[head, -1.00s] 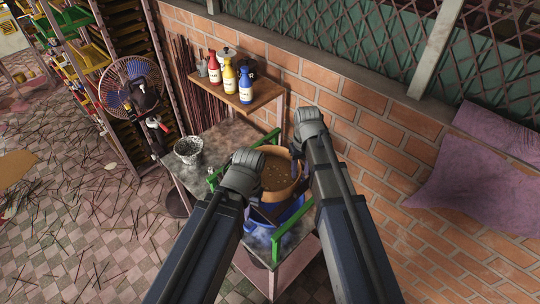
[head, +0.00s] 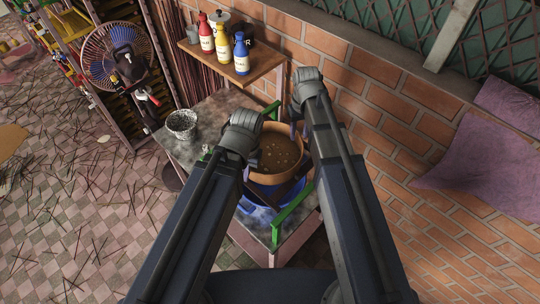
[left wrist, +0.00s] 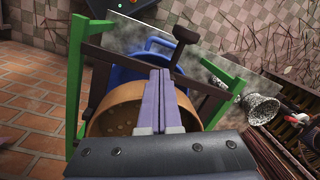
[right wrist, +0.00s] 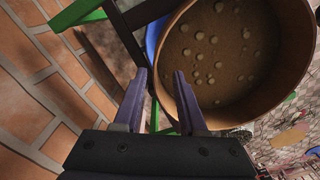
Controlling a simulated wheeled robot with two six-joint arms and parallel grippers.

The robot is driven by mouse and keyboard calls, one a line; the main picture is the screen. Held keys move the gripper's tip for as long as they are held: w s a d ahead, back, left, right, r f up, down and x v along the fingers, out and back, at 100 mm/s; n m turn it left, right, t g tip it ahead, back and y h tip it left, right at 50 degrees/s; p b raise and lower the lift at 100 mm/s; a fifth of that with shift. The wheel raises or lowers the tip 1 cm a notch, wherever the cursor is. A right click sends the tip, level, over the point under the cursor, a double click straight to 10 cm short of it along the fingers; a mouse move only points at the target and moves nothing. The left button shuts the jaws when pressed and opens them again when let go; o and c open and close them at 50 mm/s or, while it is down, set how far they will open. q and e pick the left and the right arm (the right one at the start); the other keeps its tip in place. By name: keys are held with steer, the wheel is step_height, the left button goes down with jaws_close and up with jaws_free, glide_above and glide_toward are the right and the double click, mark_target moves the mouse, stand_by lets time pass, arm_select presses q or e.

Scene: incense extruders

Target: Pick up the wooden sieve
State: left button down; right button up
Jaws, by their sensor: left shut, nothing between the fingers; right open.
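The wooden sieve (head: 282,150) is a round tan-brown hoop with a speckled mesh. It sits above a blue bucket (head: 262,194) within a green-ended frame. My left gripper (left wrist: 160,75) is shut and empty; in its wrist view its fingers overlap the sieve wall (left wrist: 105,112). In the head view my left gripper is at the sieve's left side, its fingertips hidden. My right gripper (right wrist: 160,73) is open at the sieve's far right side. In its wrist view the sieve rim (right wrist: 165,35) passes near the gap between the fingers; I cannot tell whether they touch it.
A grey table (head: 200,152) carries a speckled metal pot (head: 182,124) to the left. A wooden shelf (head: 255,70) holds several bottles behind. A brick wall (head: 390,120) stands close on the right. Dark wooden bars (left wrist: 178,55) lie beside the sieve. A fan (head: 110,55) stands far left.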

mark_target(299, 139)
steer(key=shift+s+d+f+b, duration=0.1)
steer(key=shift+f+b, duration=2.5)
steer(key=shift+f, duration=0.05)
steer(key=shift+r, duration=0.15)
steer(key=shift+c, duration=0.2)
jaws_close()
